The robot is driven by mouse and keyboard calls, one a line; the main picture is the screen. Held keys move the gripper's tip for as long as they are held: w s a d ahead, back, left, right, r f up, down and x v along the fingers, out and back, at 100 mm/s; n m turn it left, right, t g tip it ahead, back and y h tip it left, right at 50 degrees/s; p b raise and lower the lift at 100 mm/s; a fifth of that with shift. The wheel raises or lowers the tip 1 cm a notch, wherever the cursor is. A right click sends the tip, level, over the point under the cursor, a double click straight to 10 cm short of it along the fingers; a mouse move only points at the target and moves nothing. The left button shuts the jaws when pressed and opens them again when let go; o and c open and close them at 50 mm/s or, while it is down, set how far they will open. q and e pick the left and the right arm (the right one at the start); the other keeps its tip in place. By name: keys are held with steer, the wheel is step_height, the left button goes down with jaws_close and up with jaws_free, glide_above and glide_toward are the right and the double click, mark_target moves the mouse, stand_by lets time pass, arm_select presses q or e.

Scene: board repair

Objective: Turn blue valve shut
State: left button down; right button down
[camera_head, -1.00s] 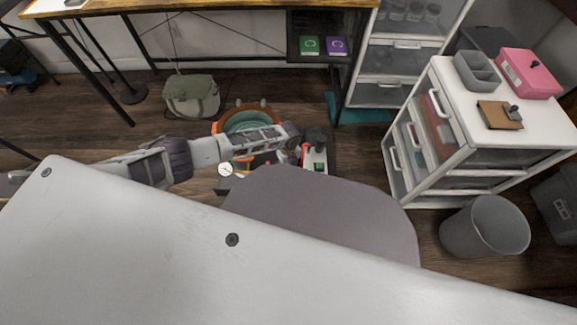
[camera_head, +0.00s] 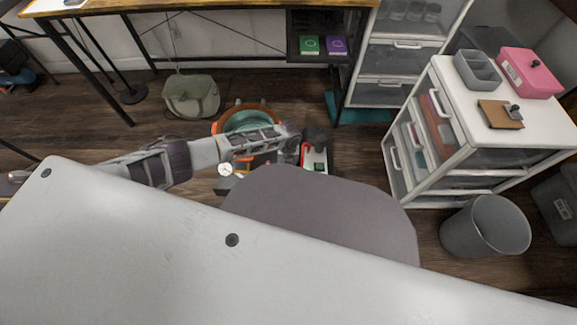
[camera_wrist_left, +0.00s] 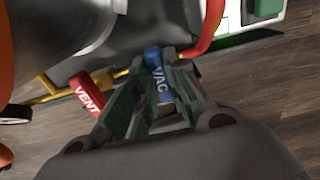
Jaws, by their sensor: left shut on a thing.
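The blue valve handle (camera_wrist_left: 158,84), marked VAC, shows in the left wrist view between the two fingers of my left gripper (camera_wrist_left: 157,68). The gripper is shut on it. In the head view my left arm reaches in from the left, and its gripper (camera_head: 289,137) is at the machine on the floor; the blue handle is hidden there. A red handle (camera_wrist_left: 88,97), marked VENT, is left of the gripper, apart from it. My right gripper is not in view.
A red hose (camera_wrist_left: 209,28) curves close beyond the gripper, beside a white and green unit (camera_wrist_left: 250,18). A yellow rod (camera_wrist_left: 57,92) runs behind the handles. A round gauge (camera_head: 225,170) and an orange-rimmed tub (camera_head: 248,119) are near the arm. A white drawer cabinet (camera_head: 452,160) stands right.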

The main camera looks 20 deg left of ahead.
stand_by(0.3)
arm_select(q)
steer(key=c, duration=1.5)
jaws_free()
steer(key=shift+o, duration=0.6)
steer(key=shift+r, duration=0.15)
step_height(320, 180, up, 12)
